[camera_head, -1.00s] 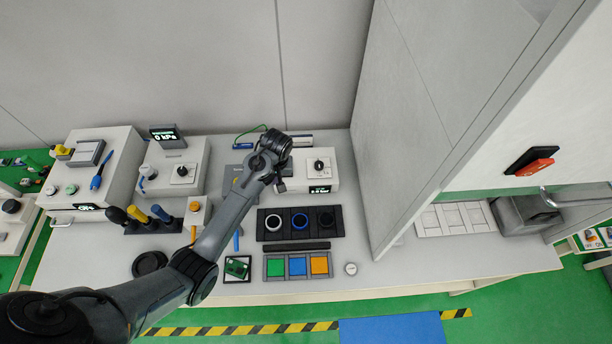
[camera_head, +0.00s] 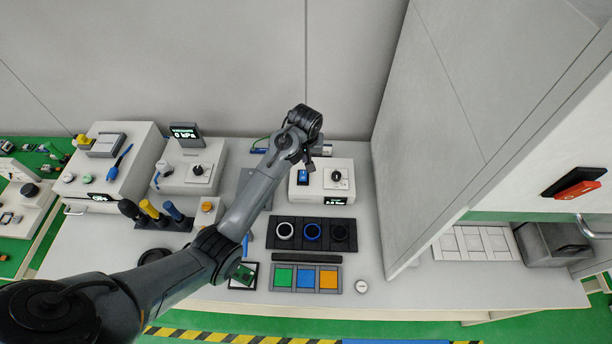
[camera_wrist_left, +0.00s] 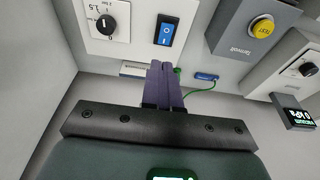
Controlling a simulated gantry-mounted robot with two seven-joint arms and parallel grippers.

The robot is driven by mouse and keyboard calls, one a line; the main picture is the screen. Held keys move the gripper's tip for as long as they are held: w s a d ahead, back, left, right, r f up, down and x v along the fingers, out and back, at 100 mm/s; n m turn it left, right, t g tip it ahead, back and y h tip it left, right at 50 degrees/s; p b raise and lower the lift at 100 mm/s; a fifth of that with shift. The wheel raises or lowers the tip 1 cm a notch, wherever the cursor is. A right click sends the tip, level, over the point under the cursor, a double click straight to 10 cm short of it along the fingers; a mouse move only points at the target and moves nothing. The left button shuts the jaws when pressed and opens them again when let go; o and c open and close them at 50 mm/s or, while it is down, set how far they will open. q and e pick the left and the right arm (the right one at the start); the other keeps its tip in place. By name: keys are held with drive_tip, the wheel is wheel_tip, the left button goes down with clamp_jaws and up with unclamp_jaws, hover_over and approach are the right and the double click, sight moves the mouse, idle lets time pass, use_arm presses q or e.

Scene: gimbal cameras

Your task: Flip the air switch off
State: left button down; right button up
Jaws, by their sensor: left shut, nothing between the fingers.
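The air switch is a blue rocker (camera_head: 303,177) on a white box (camera_head: 343,190) that also carries a black knob and a small green-lit display. My left gripper (camera_head: 310,167) is shut and empty, just behind the switch in the head view. In the left wrist view the shut fingers (camera_wrist_left: 163,68) point toward the blue rocker (camera_wrist_left: 167,33), with a small gap in the picture. Whether they touch the box edge I cannot tell. The rocker's white marks show, but its tilt is unclear. My right gripper is not in view.
A grey box with a yellow button (camera_wrist_left: 262,28) and a green cable (camera_wrist_left: 200,90) are close by in the wrist view. A tray of rings (camera_head: 311,233) lies in front of the white box. A tall grey cabinet wall (camera_head: 420,130) stands to the right.

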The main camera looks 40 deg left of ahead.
use_arm(q)
approach(306, 180)
drive_tip(key=x, duration=0.5)
drive_tip(key=shift+w+a+f, duration=0.2)
drive_tip(key=shift+w+a, duration=0.05)
drive_tip(key=shift+w, duration=0.1)
drive_tip(key=shift+f, duration=0.6)
drive_tip(key=shift+s, duration=0.1)
drive_tip(key=shift+s+f, duration=0.1)
drive_tip(key=shift+f, duration=0.15)
drive_tip(key=shift+d+f+t+y, duration=0.1)
drive_tip(key=shift+f+t+y, duration=0.05)
drive_tip(key=shift+t+y, duration=0.2)
drive_tip(key=shift+s+d+f, duration=0.1)
drive_tip(key=shift+r, duration=0.2)
